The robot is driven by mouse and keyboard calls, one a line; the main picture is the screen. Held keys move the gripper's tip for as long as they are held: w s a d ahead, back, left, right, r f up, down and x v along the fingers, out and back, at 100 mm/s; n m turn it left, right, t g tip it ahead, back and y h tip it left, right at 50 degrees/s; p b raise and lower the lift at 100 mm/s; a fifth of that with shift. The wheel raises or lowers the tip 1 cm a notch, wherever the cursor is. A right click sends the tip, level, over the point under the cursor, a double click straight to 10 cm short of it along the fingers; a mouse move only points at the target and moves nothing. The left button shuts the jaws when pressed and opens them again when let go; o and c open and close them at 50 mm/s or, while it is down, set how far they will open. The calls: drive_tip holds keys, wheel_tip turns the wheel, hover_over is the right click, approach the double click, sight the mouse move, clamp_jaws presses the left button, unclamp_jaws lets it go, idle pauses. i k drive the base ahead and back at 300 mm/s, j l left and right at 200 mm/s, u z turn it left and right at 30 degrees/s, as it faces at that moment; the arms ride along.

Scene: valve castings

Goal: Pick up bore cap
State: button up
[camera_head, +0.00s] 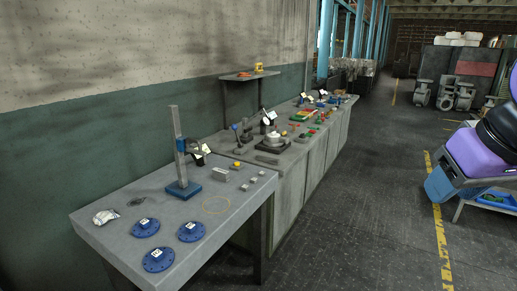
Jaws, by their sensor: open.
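Three blue round flanged discs with bolt holes and white labels lie flat on the near grey table: one at the left (145,228), one at the right (191,232) and one at the front (158,260). I cannot tell for sure which thing is the bore cap; these discs look the most like caps. The labels are too small to read. My gripper is not in view.
A stand with a blue base (184,189) and a tall post rises behind the discs. A cluttered bench continues behind. The dark floor (350,215) is clear.

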sight(274, 134)
drive_tip(key=i+l+z, duration=0.25)
drive_tip(key=i, duration=0.65)
drive_tip(key=i+z, duration=0.2)
drive_tip(key=i, duration=0.75)
drive_tip(key=i+l+u, duration=0.2)
drive_tip(key=i+u, duration=0.15)
drive_tip(key=i+l+u, duration=0.55)
drive_tip(key=l+u, duration=0.15)
drive_tip(key=i+l+u, duration=0.2)
drive_tip(key=l+u, duration=0.15)
drive_tip(key=i+l+u, duration=0.1)
drive_tip(key=l+u, duration=0.25)
drive_tip(key=l, duration=0.2)
drive_tip(key=i+l+u, duration=0.1)
drive_tip(key=l+u, duration=0.15)
drive_tip(key=l, duration=0.4)
drive_tip(key=l+u, duration=0.25)
drive_tip(key=l, duration=0.4)
